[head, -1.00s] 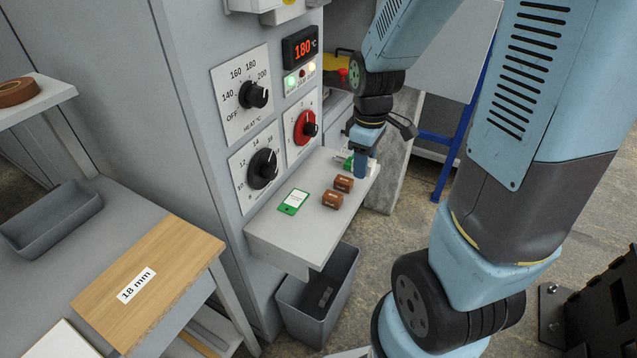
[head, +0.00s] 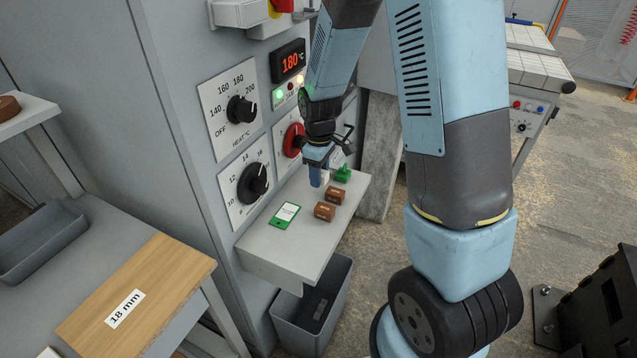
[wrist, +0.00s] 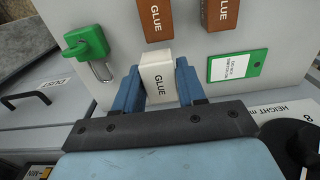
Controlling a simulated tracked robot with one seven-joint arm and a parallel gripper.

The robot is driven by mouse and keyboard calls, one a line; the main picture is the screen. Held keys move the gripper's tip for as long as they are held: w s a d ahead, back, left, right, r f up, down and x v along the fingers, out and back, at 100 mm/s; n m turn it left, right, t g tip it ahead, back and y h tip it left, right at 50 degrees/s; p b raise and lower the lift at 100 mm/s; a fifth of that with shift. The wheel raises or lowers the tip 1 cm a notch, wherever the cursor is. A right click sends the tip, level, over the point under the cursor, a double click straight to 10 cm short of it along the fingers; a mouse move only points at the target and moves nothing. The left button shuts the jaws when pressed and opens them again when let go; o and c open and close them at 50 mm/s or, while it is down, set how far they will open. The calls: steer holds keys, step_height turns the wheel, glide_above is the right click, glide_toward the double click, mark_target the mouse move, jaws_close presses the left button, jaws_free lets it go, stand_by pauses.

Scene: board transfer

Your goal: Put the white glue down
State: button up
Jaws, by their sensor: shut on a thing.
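The white glue block (wrist: 158,80), lettered GLUE, is between the two blue fingers of my gripper (wrist: 160,88) in the wrist view. The gripper is shut on it. In the head view my gripper (head: 319,178) is low over the grey shelf (head: 270,248), close to the machine's front panel. The fingers mostly hide the white glue there. I cannot tell whether its underside touches the shelf. Two brown glue blocks (head: 334,195) (head: 325,212) stand on the shelf in front of the gripper.
A green padlock (head: 342,174) lies right of the gripper. A green-edged card (head: 285,215) lies at the shelf's left. Red and black knobs (head: 293,140) (head: 253,183) project from the panel close by. A grey bin (head: 312,305) stands below the shelf.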

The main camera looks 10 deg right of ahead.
mark_target(317, 191)
steer(key=shift+w+a+f, duration=0.2)
steer(key=shift+w+f, duration=0.35)
steer(key=shift+f, duration=1.6)
steer(key=shift+f, duration=0.1)
steer(key=o, duration=1.1)
steer(key=shift+o, duration=0.2)
